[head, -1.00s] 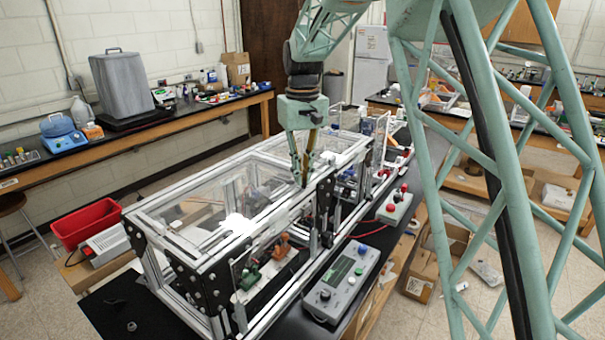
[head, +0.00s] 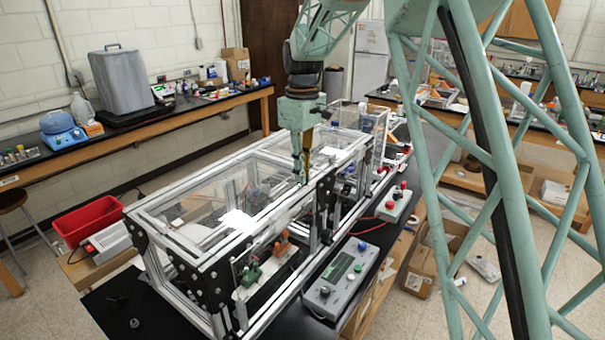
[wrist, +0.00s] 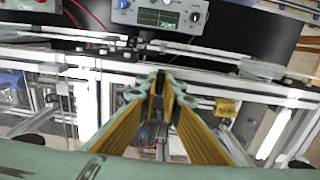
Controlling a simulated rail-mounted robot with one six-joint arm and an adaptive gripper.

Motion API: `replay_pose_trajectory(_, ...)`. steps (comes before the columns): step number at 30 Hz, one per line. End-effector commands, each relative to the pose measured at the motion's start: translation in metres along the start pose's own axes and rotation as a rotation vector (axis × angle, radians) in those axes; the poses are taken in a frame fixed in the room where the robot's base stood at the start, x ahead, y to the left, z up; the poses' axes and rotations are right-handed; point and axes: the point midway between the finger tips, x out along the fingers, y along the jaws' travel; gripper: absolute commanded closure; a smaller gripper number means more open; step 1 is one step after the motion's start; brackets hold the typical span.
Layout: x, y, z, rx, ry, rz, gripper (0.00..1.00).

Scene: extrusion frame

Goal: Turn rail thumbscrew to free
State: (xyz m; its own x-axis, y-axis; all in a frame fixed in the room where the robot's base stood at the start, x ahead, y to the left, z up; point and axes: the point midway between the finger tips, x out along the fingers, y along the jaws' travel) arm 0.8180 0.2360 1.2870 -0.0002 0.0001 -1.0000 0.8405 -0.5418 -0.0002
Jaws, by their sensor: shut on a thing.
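My gripper (head: 302,178) points down at the top rail (head: 272,212) of the aluminium extrusion frame in the head view. In the wrist view its two yellow-sided fingers (wrist: 160,84) come close together over the frame's dark rail fittings. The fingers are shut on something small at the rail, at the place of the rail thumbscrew. The thumbscrew itself is hidden between the fingertips, so I cannot make out its shape or its turn.
A grey control box (head: 343,277) with knobs and a screen stands in front of the frame; it also shows in the wrist view (wrist: 160,14). A smaller box with red buttons (head: 394,204) stands farther back. Clear panels and frame bars surround my gripper. A red bin (head: 87,222) is at left.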

Motion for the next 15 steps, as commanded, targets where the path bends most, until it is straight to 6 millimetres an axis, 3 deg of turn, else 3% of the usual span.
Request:
replay_pose_trajectory(12, -0.0004, 0.0002, -0.0003, -0.010, 0.001, 0.001, 1.00)
replay_pose_trajectory(15, -0.0004, 0.0002, -0.0003, -0.009, 0.001, 0.001, 0.86)
